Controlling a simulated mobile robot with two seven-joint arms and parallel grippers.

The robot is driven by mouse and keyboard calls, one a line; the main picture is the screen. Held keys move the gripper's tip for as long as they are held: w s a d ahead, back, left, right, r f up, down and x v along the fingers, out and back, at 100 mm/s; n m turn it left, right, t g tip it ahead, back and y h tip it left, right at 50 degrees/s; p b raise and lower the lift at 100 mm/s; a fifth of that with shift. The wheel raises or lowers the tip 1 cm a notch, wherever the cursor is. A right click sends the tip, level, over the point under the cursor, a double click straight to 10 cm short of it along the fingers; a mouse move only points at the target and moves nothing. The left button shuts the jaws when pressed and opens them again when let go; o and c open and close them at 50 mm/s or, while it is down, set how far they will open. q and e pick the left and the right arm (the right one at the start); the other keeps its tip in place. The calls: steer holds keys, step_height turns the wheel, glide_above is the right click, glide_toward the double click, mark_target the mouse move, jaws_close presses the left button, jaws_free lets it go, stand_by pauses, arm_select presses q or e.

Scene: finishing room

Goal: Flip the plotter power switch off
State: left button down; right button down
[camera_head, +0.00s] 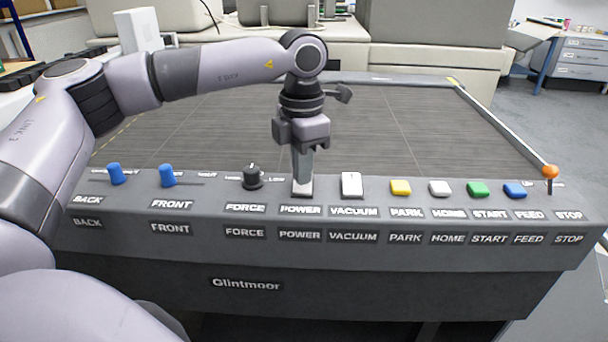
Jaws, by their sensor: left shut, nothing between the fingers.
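The plotter's front panel (330,268) runs across the view with a labelled row of controls. The power switch (302,194) sits above the POWER label, between the black FORCE knob (252,177) and the white VACUUM switch (351,185). My left gripper (302,184) points straight down over the power switch with its fingers shut and empty. The fingertips are at the switch and cover most of it. I cannot tell whether they press on it or which way it is tipped. My right gripper is not in view.
Blue BACK (115,173) and FRONT (167,175) sliders stand left. Yellow PARK (400,187), white HOME (440,188), green START (478,189) and blue FEED (515,190) buttons stand right. An orange-knobbed STOP lever (550,172) is at far right. The plotter bed (390,125) behind is bare.

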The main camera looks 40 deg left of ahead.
mark_target(302, 187)
arm_select(q)
steer(key=shift+r+p, duration=1.95)
steer(key=shift+r, duration=1)
